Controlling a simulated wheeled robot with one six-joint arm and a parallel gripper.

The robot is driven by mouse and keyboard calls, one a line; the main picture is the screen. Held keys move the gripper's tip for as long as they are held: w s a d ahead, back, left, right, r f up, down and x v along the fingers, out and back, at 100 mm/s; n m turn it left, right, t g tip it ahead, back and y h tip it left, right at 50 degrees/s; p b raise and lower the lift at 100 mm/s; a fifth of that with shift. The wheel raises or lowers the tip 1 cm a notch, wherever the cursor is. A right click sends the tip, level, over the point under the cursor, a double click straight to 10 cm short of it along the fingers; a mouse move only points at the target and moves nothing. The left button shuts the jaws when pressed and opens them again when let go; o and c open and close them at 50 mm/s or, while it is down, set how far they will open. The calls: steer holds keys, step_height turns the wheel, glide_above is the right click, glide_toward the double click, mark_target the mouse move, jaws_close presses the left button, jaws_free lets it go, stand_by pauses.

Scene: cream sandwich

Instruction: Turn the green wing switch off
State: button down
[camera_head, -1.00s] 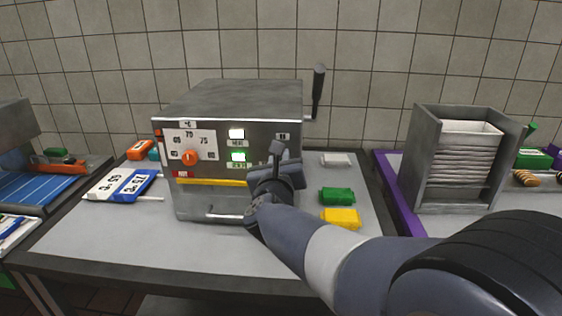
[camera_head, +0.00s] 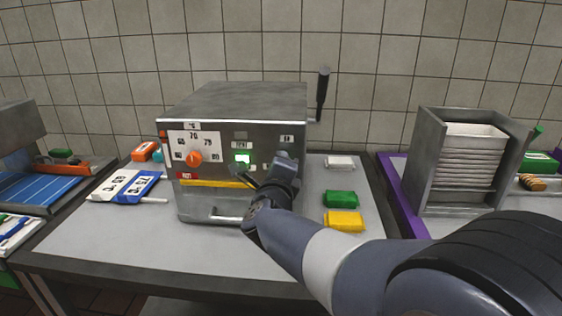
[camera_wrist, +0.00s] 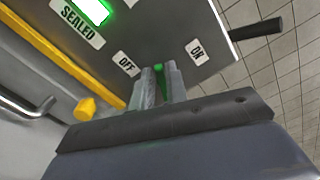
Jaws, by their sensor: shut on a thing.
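The green wing switch (camera_wrist: 159,68) is on the steel front of the machine (camera_head: 245,100). In the wrist view, my gripper (camera_wrist: 160,80) is shut on it, with one finger on each side. Only a thin green part shows between the fingers. The OFF label (camera_wrist: 126,64) lies left of the switch and the ON label (camera_wrist: 196,51) right of it. In the head view, my gripper (camera_head: 268,176) is at the lower right of the machine's front and hides the switch. The SEALED lamp (camera_wrist: 93,10) is lit green; the lamp above it (camera_head: 240,135) is dark.
A black lever (camera_head: 323,93) rises at the machine's right side. A green block (camera_head: 340,199) and a yellow block (camera_head: 344,221) lie right of my gripper. An orange dial (camera_head: 194,157) and a yellow strip (camera_head: 215,184) are on the machine's front.

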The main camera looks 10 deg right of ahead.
steer(key=shift+f+n+p, duration=0.2)
steer(key=shift+n, duration=0.85)
steer(key=shift+f+n+p, duration=0.15)
steer(key=shift+n+p, duration=0.05)
steer(key=shift+n, duration=0.85)
steer(key=c, duration=1.5)
jaws_free()
steer(key=shift+c, duration=0.2)
steer(key=v, duration=1)
steer(key=shift+s+a, duration=0.15)
steer(key=shift+s, duration=0.25)
steer(key=shift+r, duration=0.1)
